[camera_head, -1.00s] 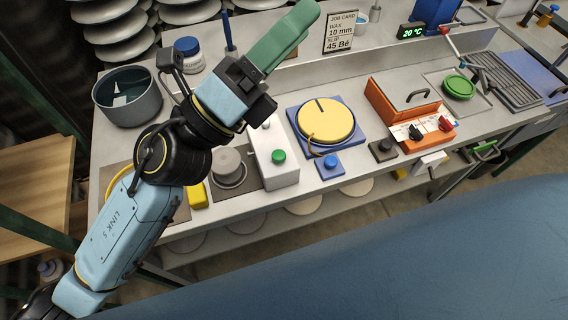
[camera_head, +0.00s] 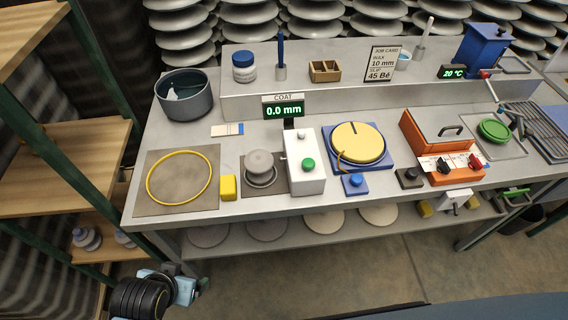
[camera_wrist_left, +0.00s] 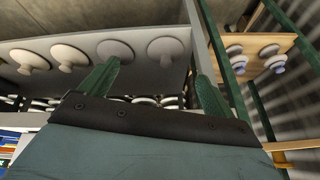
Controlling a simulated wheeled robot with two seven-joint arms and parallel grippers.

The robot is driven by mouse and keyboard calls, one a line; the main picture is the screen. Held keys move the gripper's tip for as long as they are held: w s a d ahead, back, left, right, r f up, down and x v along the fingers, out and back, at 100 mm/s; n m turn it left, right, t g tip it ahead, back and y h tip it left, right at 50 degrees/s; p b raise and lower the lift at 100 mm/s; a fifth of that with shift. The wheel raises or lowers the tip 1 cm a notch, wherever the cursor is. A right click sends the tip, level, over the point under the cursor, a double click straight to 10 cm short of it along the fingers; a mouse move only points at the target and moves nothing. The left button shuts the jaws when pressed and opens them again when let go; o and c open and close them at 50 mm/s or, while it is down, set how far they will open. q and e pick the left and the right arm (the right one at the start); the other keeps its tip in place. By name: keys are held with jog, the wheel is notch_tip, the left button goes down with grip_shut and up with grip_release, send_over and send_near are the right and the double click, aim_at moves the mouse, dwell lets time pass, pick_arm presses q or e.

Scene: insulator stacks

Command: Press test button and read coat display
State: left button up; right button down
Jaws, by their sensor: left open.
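The coat display (camera_head: 283,108) stands behind the white box and reads "0.0 mm" in green under a "COAT" label. The white test box (camera_head: 304,172) carries a green button (camera_head: 308,165) on its front top and a small pale knob farther back. A grey insulator (camera_head: 261,168) stands just left of the box on a dark plate. My left arm shows low at the left in the head view, below the bench front. My left gripper (camera_wrist_left: 156,84) is open and empty in the left wrist view, its two green fingers apart, near the lower shelf. My right gripper is not seen.
A yellow ring (camera_head: 179,151) lies on a mat at the bench's left, beside a yellow block (camera_head: 228,187). A yellow turntable (camera_head: 357,142) and an orange unit (camera_head: 436,140) stand to the right. A wooden shelf (camera_head: 62,166) with green posts is at far left.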

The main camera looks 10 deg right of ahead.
pick_arm(q)
jog(key=s+f+g, duration=0.2)
jog(key=s+f, duration=0.2)
jog(key=f, duration=1)
jog(key=s+a+f+g, duration=0.1)
jog(key=s+a+f, duration=0.1)
jog(key=s+f, duration=0.6)
jog(key=s+a+f+g, duration=0.1)
jog(key=s+a+f, duration=0.1)
jog(key=s+f, duration=0.6)
jog(key=s, duration=0.4)
jog(key=shift+a+n, duration=0.25)
jog(key=shift+n, duration=0.15)
